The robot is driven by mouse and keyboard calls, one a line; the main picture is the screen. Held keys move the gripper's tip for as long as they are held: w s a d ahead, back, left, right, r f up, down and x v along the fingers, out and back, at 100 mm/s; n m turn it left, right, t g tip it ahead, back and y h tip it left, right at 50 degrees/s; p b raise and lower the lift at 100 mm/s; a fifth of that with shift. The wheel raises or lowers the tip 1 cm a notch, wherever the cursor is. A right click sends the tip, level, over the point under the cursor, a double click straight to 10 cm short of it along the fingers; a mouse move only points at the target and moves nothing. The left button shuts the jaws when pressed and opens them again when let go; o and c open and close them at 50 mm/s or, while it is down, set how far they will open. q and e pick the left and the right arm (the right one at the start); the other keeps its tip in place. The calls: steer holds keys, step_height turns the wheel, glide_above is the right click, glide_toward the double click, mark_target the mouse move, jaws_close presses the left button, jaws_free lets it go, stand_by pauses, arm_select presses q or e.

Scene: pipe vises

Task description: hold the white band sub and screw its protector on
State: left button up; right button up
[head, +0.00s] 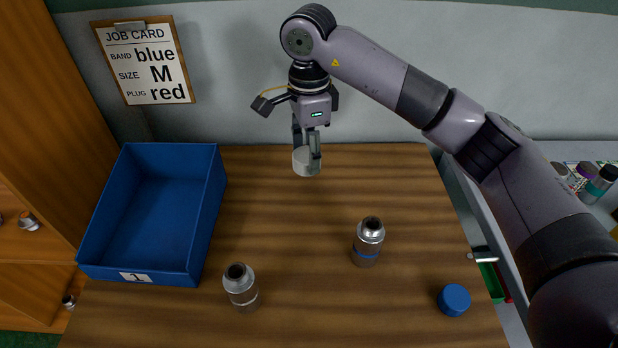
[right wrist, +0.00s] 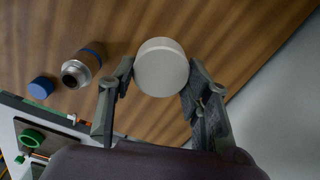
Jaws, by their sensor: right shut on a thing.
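The white protector (head: 306,164) is a short round cap. My right gripper (head: 307,148) is shut on it and holds it above the back middle of the table. In the right wrist view the white protector (right wrist: 161,67) sits between the two fingers of the right gripper (right wrist: 160,77). The white band sub (head: 241,287), a silver metal piece with a pale band low on its body, stands upright at the table's front left, well apart from the gripper. My left gripper is not in view.
A blue-banded sub (head: 368,242) stands right of centre, with a blue protector (head: 454,299) near the right edge. A blue bin (head: 208,222) labelled 1 is at left. A job card (head: 146,62) hangs on the wall. The table's middle (head: 300,225) is clear.

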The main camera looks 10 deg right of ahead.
steer(key=shift+r, duration=1.55)
